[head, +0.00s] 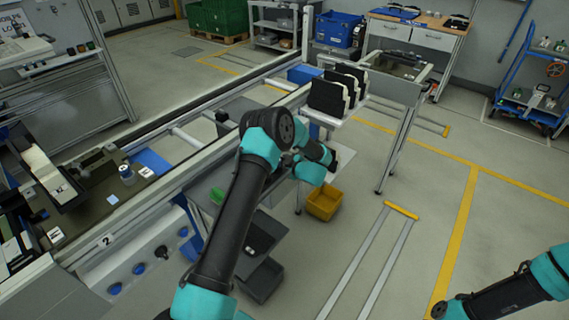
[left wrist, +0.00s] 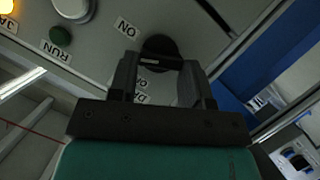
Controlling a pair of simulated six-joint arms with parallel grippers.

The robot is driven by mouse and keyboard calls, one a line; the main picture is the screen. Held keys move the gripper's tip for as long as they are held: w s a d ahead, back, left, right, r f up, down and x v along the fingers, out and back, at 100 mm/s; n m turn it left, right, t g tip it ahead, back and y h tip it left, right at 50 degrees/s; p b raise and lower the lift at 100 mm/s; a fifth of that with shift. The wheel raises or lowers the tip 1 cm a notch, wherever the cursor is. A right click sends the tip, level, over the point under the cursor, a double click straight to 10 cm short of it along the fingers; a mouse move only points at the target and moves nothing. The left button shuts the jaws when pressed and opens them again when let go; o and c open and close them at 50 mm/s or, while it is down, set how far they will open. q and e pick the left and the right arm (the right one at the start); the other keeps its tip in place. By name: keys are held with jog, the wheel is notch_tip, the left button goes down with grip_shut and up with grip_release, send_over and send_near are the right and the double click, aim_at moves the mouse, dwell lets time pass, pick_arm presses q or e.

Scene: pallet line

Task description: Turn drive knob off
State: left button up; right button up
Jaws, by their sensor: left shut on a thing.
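The drive knob (left wrist: 160,50) is a round black knob on a grey panel, seen in the left wrist view. An ON label (left wrist: 127,27) sits beside it, and another label between my fingers is partly covered. My left gripper (left wrist: 160,70) has one finger on each side of the knob and is shut on it. The knob's pointer direction cannot be made out. In the head view my left arm hides the knob and the gripper tips. My right arm enters at the lower right; its gripper is out of frame.
On the panel, a green RUN button (left wrist: 61,37), a large pale button (left wrist: 75,8) and a lit amber lamp (left wrist: 6,6) lie near the knob. A yellow bin (head: 323,203) stands on the floor beside my left arm. The floor to the right is mostly clear.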

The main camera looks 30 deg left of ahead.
pick_arm(q)
jog(key=n+t, duration=0.1)
jog(key=n, duration=0.2)
jog(key=f+n+t+y, duration=0.1)
jog(key=n+t, duration=0.1)
jog(key=n, duration=0.1)
jog(key=n+t+y, duration=0.1)
jog(key=n, duration=0.2)
jog(key=shift+s+a+f+n, duration=0.1)
jog(key=shift+s+f+n, duration=0.05)
jog(key=shift+s+n, duration=0.25)
dwell(0.4)
jog(key=o, duration=0.9)
jog(key=v, duration=1.7)
jog(key=shift+s+f, duration=0.15)
jog(key=shift+f, duration=0.25)
